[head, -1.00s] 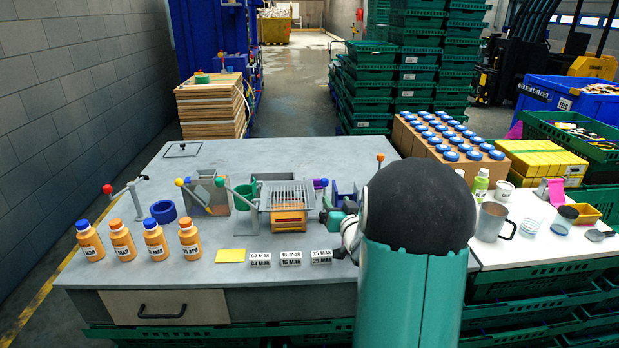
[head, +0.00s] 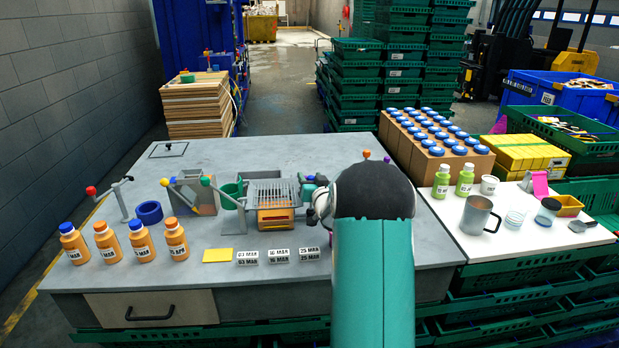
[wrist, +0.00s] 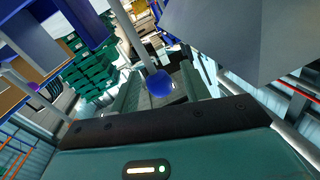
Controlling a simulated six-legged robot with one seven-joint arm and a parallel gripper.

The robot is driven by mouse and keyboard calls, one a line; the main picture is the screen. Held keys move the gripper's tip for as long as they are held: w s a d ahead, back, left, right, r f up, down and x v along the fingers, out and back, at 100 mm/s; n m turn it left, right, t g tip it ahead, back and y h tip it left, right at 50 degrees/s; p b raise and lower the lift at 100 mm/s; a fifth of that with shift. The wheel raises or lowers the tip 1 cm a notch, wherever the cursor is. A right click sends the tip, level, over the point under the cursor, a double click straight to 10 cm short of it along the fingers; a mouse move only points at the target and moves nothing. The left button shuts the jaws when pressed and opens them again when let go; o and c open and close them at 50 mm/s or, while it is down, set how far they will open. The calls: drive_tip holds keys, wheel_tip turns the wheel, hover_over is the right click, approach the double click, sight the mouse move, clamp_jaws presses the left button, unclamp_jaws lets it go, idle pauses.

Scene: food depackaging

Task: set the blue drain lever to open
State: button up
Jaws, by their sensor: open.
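In the wrist view, a round blue knob (wrist: 160,83) sits at the end of a straight grey rod, which I take for the drain lever. My gripper (wrist: 160,92) is open, and the knob shows between its two fingers. I cannot tell whether the fingers touch it. In the head view, my gripper (head: 309,187) shows only in part, just right of the wire grill (head: 275,190). My arm hides the area behind it, and I cannot make out this lever there.
A red-knobbed lever (head: 91,190), a blue ring (head: 149,212) and several orange bottles (head: 174,240) stand at left. A yellow-knobbed lever (head: 165,182) and an orange knob (head: 367,154) flank the fixtures. A grey panel (wrist: 235,35) fills the wrist view's upper right.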

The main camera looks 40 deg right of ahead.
drive_tip(key=shift+w+d, duration=0.25)
drive_tip(key=shift+w, duration=0.35)
clamp_jaws()
